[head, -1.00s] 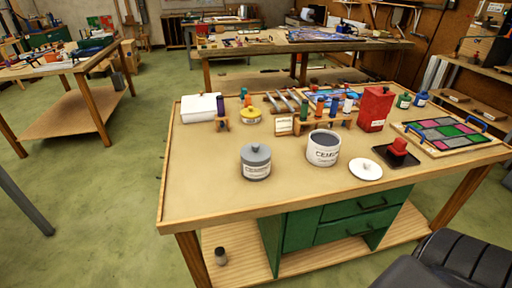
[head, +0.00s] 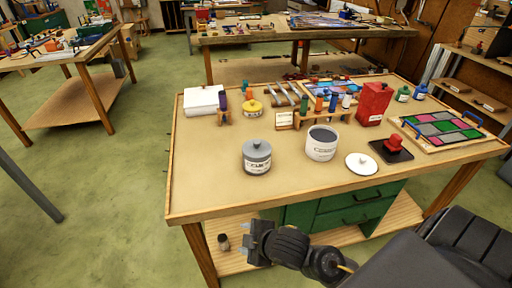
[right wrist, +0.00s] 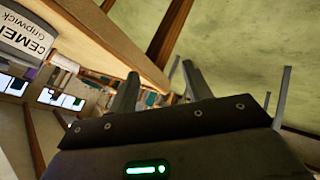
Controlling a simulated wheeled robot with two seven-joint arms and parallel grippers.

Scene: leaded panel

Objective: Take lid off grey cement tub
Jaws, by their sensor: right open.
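The grey cement tub (head: 257,158) stands upright near the front of the table, with its grey knobbed lid (head: 257,148) on. My right gripper (head: 246,241) is open and empty, in front of the table's front edge and below the tub, apart from it. In the right wrist view my open fingers (right wrist: 160,85) have nothing between them. A tub with a cement label (right wrist: 28,38) is cut off at that view's upper left; I cannot tell which tub it is. My left gripper is not in view.
An open white tub (head: 321,144) with dark contents stands to the right, its white lid (head: 362,163) lying beside it. A red block on a black tray (head: 393,152) is farther right. The table's raised front edge (head: 290,204) lies between my gripper and the tub. The table's left front is clear.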

